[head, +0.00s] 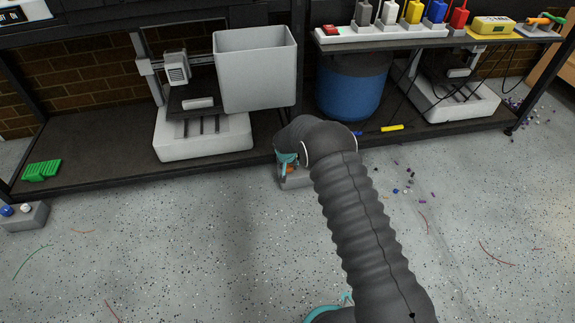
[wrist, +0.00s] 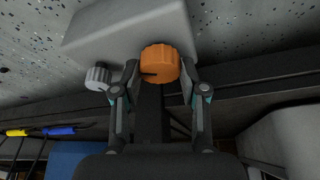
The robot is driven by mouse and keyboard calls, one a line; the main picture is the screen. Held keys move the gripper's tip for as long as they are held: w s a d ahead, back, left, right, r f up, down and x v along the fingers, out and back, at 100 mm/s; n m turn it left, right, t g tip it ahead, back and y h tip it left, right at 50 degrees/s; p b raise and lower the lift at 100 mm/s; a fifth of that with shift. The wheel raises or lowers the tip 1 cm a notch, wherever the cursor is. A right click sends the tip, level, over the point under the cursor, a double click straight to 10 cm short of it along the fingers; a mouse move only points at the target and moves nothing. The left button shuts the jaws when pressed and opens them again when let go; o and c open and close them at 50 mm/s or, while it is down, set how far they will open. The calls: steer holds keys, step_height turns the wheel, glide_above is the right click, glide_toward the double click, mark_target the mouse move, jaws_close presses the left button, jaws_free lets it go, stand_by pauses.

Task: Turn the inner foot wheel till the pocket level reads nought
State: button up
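In the wrist view an orange ribbed wheel (wrist: 160,64) with a dark mark sits on a pale grey foot block (wrist: 115,28). A smaller grey wheel (wrist: 98,77) is on the same block, to the left. My gripper (wrist: 160,72) has one fingertip on each side of the orange wheel, very close to it; I cannot tell whether both touch. In the head view my gripper (head: 288,160) is low at the shelf's front edge, by the foot block (head: 296,181), and my arm hides much of it. I cannot make out a pocket level.
A dark low shelf (head: 100,166) holds a white printer (head: 205,137), a grey bin (head: 255,75) and a blue drum (head: 350,95). Another foot block (head: 28,219) with blue and white knobs stands at the left. The speckled floor in front is mostly clear, with scattered small bits at right.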

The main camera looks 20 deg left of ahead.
steer(key=shift+c, duration=0.4)
steer(key=shift+m, duration=0.4)
steer(key=shift+s+f+m+h, duration=0.1)
steer(key=shift+m+h, duration=1)
steer(key=shift+m, duration=1.3)
steer(key=shift+a, duration=0.1)
steer(key=o, duration=1.1)
steer(key=shift+o, duration=0.2)
